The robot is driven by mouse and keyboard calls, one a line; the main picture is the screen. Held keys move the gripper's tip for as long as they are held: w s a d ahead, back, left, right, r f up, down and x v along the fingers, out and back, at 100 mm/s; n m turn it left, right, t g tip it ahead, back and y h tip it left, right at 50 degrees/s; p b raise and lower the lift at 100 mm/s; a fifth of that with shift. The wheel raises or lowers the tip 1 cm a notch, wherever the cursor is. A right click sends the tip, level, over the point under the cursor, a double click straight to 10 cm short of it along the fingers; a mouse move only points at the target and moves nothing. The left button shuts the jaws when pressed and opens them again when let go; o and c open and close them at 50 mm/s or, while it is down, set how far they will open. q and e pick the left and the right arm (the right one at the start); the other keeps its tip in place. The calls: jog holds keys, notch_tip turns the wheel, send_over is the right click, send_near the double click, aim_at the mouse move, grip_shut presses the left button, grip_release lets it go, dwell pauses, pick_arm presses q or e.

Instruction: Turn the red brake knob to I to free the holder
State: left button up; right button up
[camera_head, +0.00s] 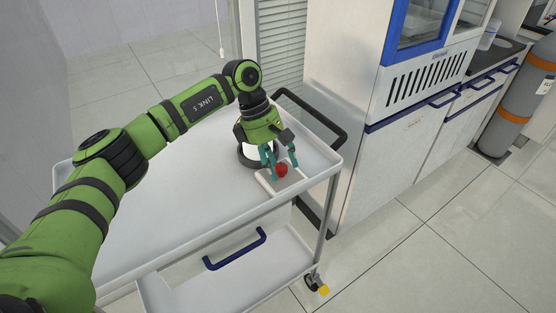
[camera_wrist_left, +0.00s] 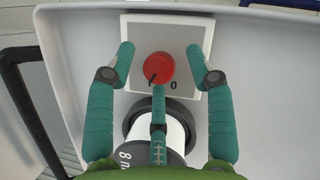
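The red brake knob (camera_head: 281,170) sits on a pale square plate (camera_head: 262,181) near the cart's right end. In the left wrist view the knob (camera_wrist_left: 160,66) has a dark pointer line toward its lower left, and a "0" shows at its lower right; I cannot clearly read an "I". My left gripper (camera_head: 284,172) is above the knob, open, with its teal fingers (camera_wrist_left: 160,50) spread on both sides and a third finger below; the side fingers look apart from the knob. A dark round holder (camera_wrist_left: 133,113) with a white cylinder (camera_wrist_left: 172,131) stands beside the plate, partly hidden by the fingers.
The left part of the cart top looks clear.

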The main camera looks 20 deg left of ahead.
pick_arm(q)
jog(key=shift+w+a, duration=0.1)
jog(key=shift+a+r, duration=0.1)
jog(key=shift+r, duration=0.2)
jog(key=v, duration=1.1)
jog(key=shift+r, duration=0.2)
